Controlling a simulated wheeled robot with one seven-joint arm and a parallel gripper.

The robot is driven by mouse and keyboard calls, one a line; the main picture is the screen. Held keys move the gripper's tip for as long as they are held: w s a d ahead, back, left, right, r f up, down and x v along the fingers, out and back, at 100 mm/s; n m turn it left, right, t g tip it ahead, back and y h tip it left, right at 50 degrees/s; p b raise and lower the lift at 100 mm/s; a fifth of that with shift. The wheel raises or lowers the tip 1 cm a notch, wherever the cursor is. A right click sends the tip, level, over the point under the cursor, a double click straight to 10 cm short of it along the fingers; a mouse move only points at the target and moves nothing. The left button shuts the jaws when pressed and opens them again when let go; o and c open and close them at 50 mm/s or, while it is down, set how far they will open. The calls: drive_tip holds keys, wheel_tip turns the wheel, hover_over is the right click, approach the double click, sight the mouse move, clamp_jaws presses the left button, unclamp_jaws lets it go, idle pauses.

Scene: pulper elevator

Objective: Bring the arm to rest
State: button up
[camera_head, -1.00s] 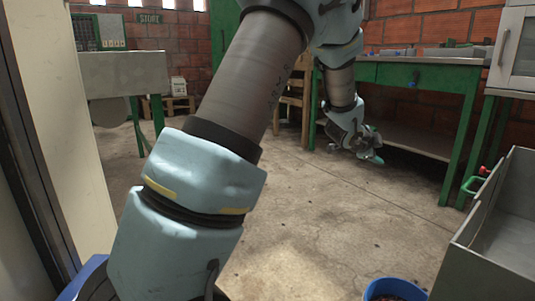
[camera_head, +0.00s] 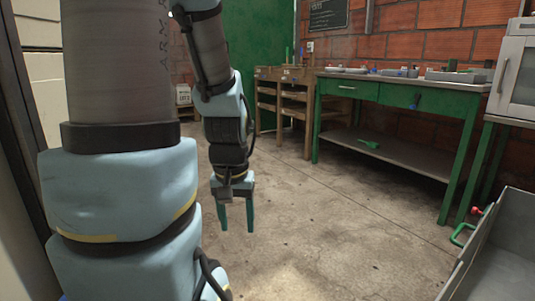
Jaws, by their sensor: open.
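My gripper (camera_head: 236,215) hangs below my forearm, left of the picture's middle. Its two fingers point down at the floor and are apart, with nothing between them. The concrete floor (camera_head: 330,225) shows beneath and around it. My arm comes down from the top of the picture, and its thick lower links fill the left side, hiding what stands behind them.
A green workbench (camera_head: 387,92) with trays on top and a green tool (camera_head: 369,143) on its lower shelf stands at the back right. A wooden rack (camera_head: 290,88) is left of it. A metal bin (camera_head: 505,250) is at the lower right. The middle floor is clear.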

wheel_tip(320, 180, up, 34)
drive_tip(key=p, duration=3.2)
drive_tip(key=shift+r+p, duration=0.15)
drive_tip(key=shift+p, duration=0.2)
